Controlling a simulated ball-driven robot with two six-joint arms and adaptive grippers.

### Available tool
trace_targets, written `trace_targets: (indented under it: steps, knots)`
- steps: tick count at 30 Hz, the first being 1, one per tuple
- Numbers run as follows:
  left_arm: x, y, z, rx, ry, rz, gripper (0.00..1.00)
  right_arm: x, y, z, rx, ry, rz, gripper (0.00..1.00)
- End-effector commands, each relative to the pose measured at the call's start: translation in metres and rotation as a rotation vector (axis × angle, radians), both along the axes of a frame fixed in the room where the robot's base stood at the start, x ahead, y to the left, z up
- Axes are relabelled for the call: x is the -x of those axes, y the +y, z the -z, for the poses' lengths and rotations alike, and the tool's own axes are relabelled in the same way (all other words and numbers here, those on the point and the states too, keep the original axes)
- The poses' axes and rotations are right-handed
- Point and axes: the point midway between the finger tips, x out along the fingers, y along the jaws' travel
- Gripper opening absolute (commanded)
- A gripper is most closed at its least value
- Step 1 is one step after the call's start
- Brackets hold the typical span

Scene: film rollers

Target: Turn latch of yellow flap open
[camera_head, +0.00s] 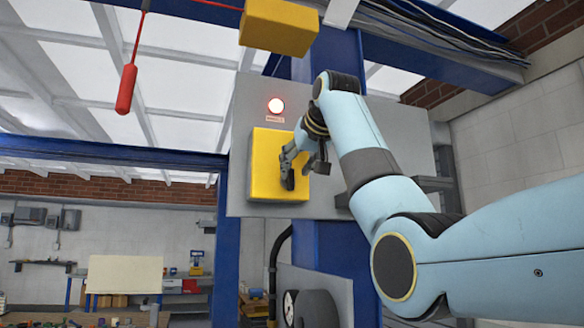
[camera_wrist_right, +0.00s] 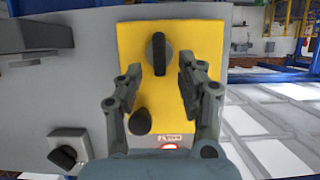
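The yellow flap (camera_head: 262,160) is a square cover on a grey panel in the head view. It also fills the middle of the right wrist view (camera_wrist_right: 208,45). There, a dark latch (camera_wrist_right: 158,55) stands out from the flap, with its bar upright in the picture. A second dark round knob (camera_wrist_right: 141,121) sits lower on the flap. My right gripper (camera_wrist_right: 160,84) is open and empty, its two fingers apart in front of the flap, with the latch between and beyond the fingertips. In the head view my right gripper (camera_head: 300,168) covers part of the flap. My left gripper is not in view.
A grey box with a dark knob (camera_wrist_right: 68,155) sits beside the flap in the wrist view. A red pull handle (camera_head: 126,90) and a yellow box (camera_head: 279,26) hang overhead.

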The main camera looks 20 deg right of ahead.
Motion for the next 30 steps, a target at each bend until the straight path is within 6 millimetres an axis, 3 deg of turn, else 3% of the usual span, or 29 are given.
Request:
trace_targets:
  steps: [6,17,26,30]
  knots:
    - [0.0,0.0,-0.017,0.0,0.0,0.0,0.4,-0.027,0.001,0.01,0.0,0.002,0.0,0.38]
    - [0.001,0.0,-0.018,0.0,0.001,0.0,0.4,-0.033,0.001,0.015,0.0,0.0,0.0,0.38]
    - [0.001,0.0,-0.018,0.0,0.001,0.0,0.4,-0.033,0.001,0.014,0.0,0.0,0.0,0.01]
    - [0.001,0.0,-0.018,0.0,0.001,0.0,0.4,-0.033,0.001,0.014,0.0,-0.001,0.0,0.0]
